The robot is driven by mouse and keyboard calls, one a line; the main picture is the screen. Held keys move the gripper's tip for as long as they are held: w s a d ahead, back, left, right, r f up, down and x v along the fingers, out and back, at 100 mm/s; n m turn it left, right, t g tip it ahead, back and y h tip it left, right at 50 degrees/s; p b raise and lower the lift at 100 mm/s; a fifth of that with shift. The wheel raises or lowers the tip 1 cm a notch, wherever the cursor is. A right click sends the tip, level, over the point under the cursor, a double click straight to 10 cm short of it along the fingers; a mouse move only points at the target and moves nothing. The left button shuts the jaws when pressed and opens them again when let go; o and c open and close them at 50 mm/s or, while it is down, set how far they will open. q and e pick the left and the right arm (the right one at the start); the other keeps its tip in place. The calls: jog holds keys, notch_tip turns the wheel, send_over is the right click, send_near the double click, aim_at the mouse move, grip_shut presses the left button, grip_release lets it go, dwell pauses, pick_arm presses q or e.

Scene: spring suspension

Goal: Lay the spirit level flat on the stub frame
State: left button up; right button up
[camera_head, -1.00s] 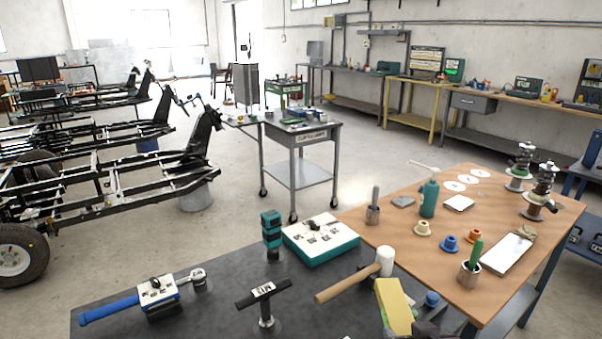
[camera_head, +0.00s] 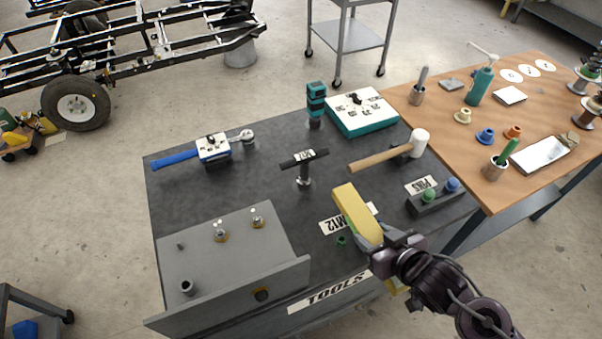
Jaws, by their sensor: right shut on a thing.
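The spirit level is the yellow bar (camera_head: 353,208) over the front middle of the dark bench. My right gripper (camera_head: 372,246) is shut on its near end, and the bar points up and left from it. The stub frame (camera_head: 222,262) is the grey plate with an upright front flange at the bench's front left. Its top carries two bolts with brass-coloured nuts, a thin stud and a short grey cylinder. The level is to the right of the stub frame and apart from it. My left gripper is not in view.
A T-handled tool (camera_head: 304,160), a mallet (camera_head: 390,150), a blue-handled wrench (camera_head: 205,150) and a green-and-white case (camera_head: 362,110) sit behind on the bench. A block with green and blue plugs (camera_head: 438,197) is on the right. Bench between stub frame and T-handled tool is clear.

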jog(key=w+a+p, duration=0.1)
jog(key=w+a, duration=0.1)
jog(key=w, duration=0.3)
jog(key=w+a+p, duration=0.1)
jog(key=w+a, duration=0.1)
jog(key=w, duration=0.3)
jog(key=w+a+p, duration=0.1)
jog(key=w+a, duration=0.1)
jog(key=w, duration=0.4)
jog(key=shift+a+r+p, duration=0.1)
jog(key=shift+a+p, duration=0.2)
jog(key=shift+p, duration=0.05)
notch_tip(320, 180, down, 4)
jog(key=shift+w+r+p, duration=0.15)
jog(key=shift+r+p, duration=0.05)
jog(key=shift+p, duration=0.3)
jog(key=shift+f, duration=0.2)
jog(key=o, duration=1.3)
